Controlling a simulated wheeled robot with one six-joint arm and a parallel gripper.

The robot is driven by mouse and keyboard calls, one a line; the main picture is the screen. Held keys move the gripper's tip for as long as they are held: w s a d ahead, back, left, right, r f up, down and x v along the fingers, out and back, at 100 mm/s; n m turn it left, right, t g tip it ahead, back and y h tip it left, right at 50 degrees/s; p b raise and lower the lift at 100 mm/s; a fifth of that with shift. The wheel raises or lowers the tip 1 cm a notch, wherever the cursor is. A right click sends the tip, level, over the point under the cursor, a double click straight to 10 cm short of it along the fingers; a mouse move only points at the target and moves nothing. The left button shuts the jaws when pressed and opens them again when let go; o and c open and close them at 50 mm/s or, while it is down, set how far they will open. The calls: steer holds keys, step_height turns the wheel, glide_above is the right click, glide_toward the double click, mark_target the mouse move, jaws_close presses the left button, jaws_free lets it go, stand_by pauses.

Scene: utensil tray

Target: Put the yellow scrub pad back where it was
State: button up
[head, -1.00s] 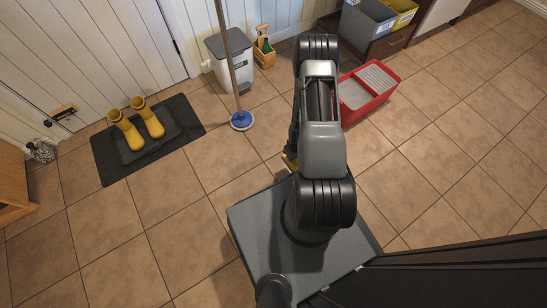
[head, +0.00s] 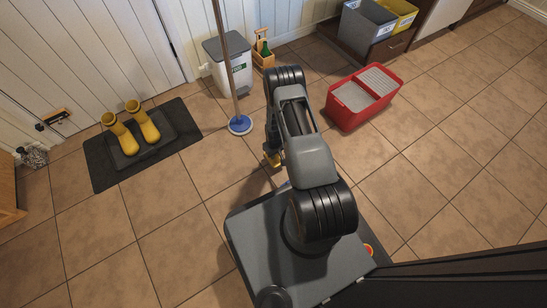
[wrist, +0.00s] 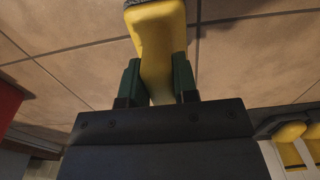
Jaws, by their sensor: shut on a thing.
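The yellow scrub pad (wrist: 158,42) is held in my gripper (wrist: 157,84), between its two green fingers, in the wrist view. The pad has a grey, rough-looking edge at the top of that view. In the head view a small yellow part of the pad (head: 272,159) shows beside my arm, above the tiled floor. My arm hides most of the gripper there.
A red two-part bucket (head: 364,96) stands right of my arm. A mop (head: 239,122), a grey bin (head: 229,62) and a wooden caddy with a green bottle (head: 263,51) stand ahead. Yellow boots (head: 147,128) stand on a dark mat (head: 102,173) at left. Floor between is clear.

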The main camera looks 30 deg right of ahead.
mark_target(275, 164)
steer(key=shift+w+a+f, duration=0.1)
steer(key=shift+w+f, duration=0.1)
steer(key=shift+f, duration=0.15)
steer(key=shift+w+f+b, duration=0.15)
steer(key=shift+f+b, duration=0.8)
steer(key=shift+f, duration=0.6)
steer(key=shift+f, duration=0.2)
steer(key=o, duration=0.9)
